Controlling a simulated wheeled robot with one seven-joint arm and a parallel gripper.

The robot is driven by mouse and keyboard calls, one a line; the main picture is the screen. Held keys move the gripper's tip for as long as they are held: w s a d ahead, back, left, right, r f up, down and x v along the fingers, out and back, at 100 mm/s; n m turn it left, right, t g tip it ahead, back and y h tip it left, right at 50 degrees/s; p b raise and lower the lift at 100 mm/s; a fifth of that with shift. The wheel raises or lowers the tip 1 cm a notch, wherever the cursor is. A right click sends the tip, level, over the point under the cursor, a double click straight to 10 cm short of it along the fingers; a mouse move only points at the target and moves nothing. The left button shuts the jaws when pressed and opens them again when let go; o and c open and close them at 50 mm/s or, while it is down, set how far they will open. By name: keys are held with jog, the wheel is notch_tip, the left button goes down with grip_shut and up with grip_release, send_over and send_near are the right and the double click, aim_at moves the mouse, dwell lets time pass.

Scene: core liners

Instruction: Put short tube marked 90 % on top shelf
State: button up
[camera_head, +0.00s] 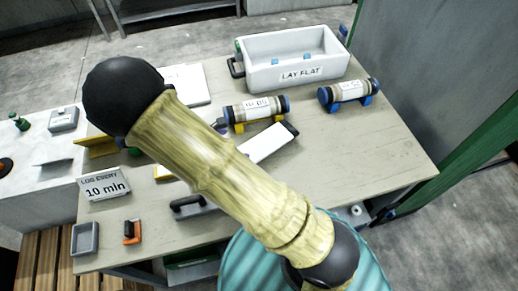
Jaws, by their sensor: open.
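Two short tubes with dark end caps and white labels lie on the table. One tube (256,109) rests on yellow supports near the middle. The other tube (348,91) rests on blue supports to the right. Their label print is too small to read surely, so I cannot tell which is marked 90 %. No top shelf can be made out. My bamboo-like arm crosses the middle of the view and hides part of the table. My gripper cannot be made out.
A white trough marked LAY FLAT (294,60) stands at the table's back. A sign reading LOG EVERY 10 min (105,187), a small grey tray (85,238) and an orange-black tool (132,232) are at left. The table's right part (385,145) is clear.

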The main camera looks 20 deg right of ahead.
jog(key=p, duration=0.2)
send_near(259, 146)
jog(key=x, duration=0.5)
jog(key=shift+w+a, duration=0.1)
jog(key=shift+w, duration=0.05)
jog(key=shift+p+x, duration=0.45)
jog(key=shift+x, duration=0.65)
jog(key=shift+p+x, duration=0.35)
jog(key=shift+x, duration=1.15)
jog(key=shift+s, duration=0.25)
jog(key=c, duration=1.8)
